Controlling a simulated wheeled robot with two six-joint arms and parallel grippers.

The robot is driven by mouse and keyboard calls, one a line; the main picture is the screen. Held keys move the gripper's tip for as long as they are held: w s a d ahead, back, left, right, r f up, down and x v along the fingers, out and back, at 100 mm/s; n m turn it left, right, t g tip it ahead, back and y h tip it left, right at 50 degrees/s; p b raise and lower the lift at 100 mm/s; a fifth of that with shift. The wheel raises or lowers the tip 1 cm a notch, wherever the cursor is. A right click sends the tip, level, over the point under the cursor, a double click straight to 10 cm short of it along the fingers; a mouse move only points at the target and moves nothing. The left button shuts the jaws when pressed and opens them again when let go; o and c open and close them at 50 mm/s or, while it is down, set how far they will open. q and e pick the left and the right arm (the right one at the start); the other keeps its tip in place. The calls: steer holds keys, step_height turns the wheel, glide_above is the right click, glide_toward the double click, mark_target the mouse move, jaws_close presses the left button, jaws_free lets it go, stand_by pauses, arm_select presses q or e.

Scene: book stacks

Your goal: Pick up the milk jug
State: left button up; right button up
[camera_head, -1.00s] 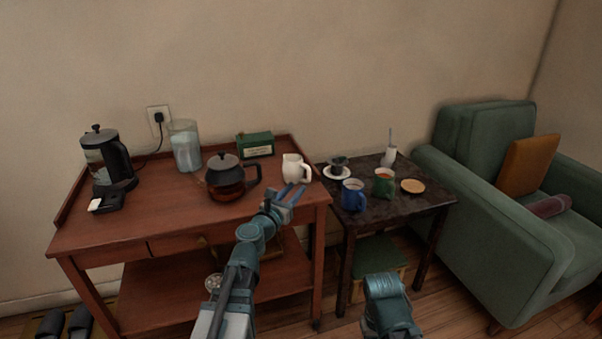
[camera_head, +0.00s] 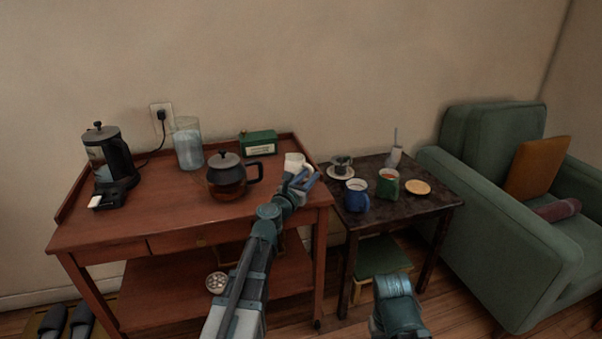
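The white milk jug (camera_head: 294,160) stands at the right end of the brown wooden table. Its handle is on its right side. My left gripper (camera_head: 302,176) is right at the jug, with its blue fingers apart and overlapping the jug's lower part in the picture. The gripper hides the jug's base, and I cannot tell whether the fingers touch it. Of my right arm only a teal link (camera_head: 397,308) shows at the bottom; its gripper is out of view.
A glass teapot (camera_head: 228,178) stands left of the jug, with a green box (camera_head: 258,143) behind. The dark side table (camera_head: 400,207) at right holds a blue mug (camera_head: 357,196), a green mug (camera_head: 388,183) and other small items. A green armchair (camera_head: 490,140) stands further right.

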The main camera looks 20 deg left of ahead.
arm_select(q)
steer(key=shift+c, duration=0.2)
jaws_close()
stand_by(1.1)
